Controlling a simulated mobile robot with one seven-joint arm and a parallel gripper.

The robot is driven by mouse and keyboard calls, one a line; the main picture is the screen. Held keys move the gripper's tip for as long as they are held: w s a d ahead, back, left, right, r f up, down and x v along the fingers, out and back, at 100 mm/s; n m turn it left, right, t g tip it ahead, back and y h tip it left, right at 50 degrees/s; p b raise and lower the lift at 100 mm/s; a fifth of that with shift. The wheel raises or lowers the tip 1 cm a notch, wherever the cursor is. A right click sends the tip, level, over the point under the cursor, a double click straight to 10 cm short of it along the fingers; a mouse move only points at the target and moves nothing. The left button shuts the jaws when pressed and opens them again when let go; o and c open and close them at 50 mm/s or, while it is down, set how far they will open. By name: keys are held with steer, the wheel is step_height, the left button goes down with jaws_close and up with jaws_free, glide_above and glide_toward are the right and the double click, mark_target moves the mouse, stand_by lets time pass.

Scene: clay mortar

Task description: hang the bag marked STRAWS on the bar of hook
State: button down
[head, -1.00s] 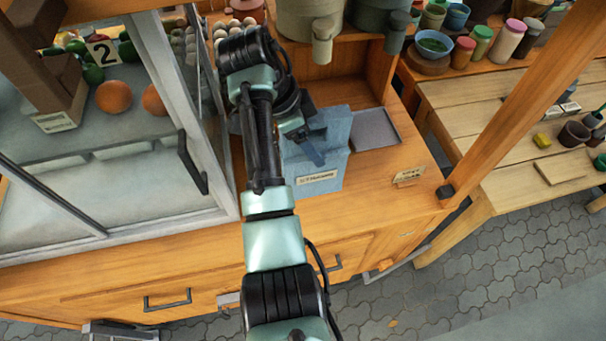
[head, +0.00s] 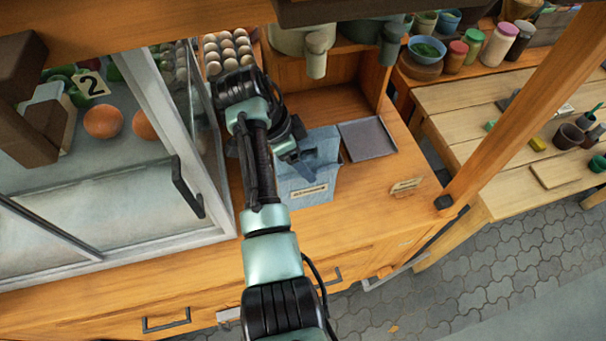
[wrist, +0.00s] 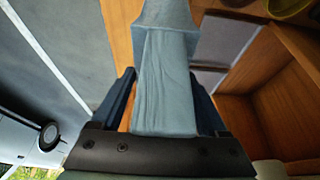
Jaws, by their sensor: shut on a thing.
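A blue-grey cloth bag (head: 308,177) with a small pale label on its front is at the wooden counter, right of the glass case. The label is too small to read. My gripper (head: 293,152) is at the bag's upper part. In the wrist view the bag (wrist: 165,75) runs between the two dark fingers of my gripper (wrist: 165,100), which is shut on it. I cannot tell whether the bag's bottom touches the counter. I cannot make out the hook or its bar in these views.
A grey tray (head: 367,139) lies right of the bag. The glass case (head: 187,187) with a dark handle stands close on the left. Eggs (head: 228,50) and drink dispensers (head: 316,50) are behind.

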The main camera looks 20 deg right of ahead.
steer(key=shift+f+p, duration=0.4)
steer(key=shift+f, duration=2)
steer(key=shift+f, duration=0.2)
jaws_free()
steer(key=shift+a+r, duration=0.1)
